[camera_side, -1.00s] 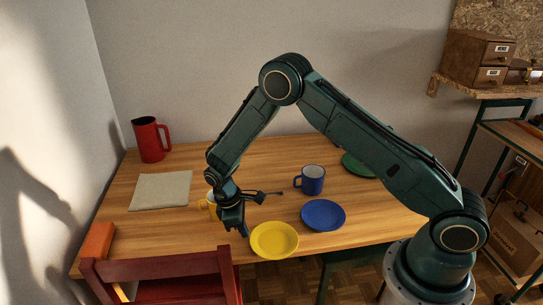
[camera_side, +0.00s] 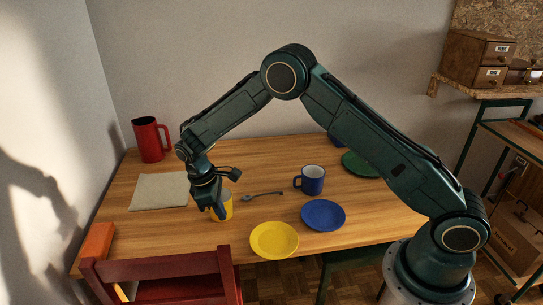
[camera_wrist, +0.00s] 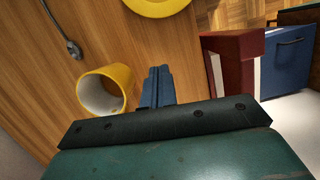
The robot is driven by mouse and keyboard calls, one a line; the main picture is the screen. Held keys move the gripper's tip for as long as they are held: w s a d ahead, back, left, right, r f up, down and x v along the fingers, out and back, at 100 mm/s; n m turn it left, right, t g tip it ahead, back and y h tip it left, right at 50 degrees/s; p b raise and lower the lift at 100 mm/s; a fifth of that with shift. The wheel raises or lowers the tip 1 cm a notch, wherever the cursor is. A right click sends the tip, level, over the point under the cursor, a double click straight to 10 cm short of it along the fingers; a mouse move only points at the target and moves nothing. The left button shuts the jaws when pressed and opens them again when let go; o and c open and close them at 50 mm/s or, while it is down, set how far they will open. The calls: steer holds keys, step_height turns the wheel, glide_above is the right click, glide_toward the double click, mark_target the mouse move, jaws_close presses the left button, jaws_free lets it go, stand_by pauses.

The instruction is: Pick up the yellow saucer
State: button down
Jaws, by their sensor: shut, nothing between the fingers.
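The yellow saucer (camera_side: 274,239) lies flat on the table near its front edge. In the wrist view it shows only in part, at the top edge (camera_wrist: 157,6). My gripper (camera_side: 218,214) is shut and empty, to the left of the saucer and apart from it, beside the yellow mug (camera_side: 226,206). In the wrist view the shut fingers (camera_wrist: 157,76) point just right of the yellow mug (camera_wrist: 101,92), whose open mouth faces the camera. I cannot tell whether fingers and mug touch.
A blue saucer (camera_side: 323,215), a blue mug (camera_side: 313,178), a green saucer (camera_side: 358,163) and a spoon (camera_side: 262,196) lie to the right. A red pitcher (camera_side: 150,139) and a cloth (camera_side: 161,191) are at the left. A red chair (camera_side: 160,270) stands at the front edge.

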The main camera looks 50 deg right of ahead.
steer(key=shift+v, duration=1.25)
steer(key=c, duration=1.7)
jaws_free()
steer(key=shift+r, duration=0.1)
steer(key=shift+o, duration=0.7)
steer(key=shift+r, duration=0.15)
step_height(320, 180, up, 5)
steer(key=s+a+f+h, duration=0.1)
steer(key=s+a, duration=0.1)
steer(key=s, duration=0.1)
steer(key=s+a+f+m+h, duration=0.1)
steer(key=s+a, duration=0.1)
steer(key=s, duration=0.1)
steer(key=s+a+f+h, duration=0.1)
steer(key=s+a+f, duration=0.1)
steer(key=s, duration=0.1)
steer(key=shift+s+a+f+m+t, duration=0.1)
steer(key=shift+s+a+m+t, duration=0.05)
steer(key=shift+s+m+t, duration=0.2)
steer(key=s+r+t+h, duration=0.45)
steer(key=s+t, duration=0.35)
steer(key=s, duration=0.4)
step_height(320, 180, down, 13)
steer(key=shift+w+h, duration=0.25)
steer(key=shift+h, duration=0.1)
steer(key=shift+d+r+g, duration=0.1)
steer(key=shift+d+g, duration=0.15)
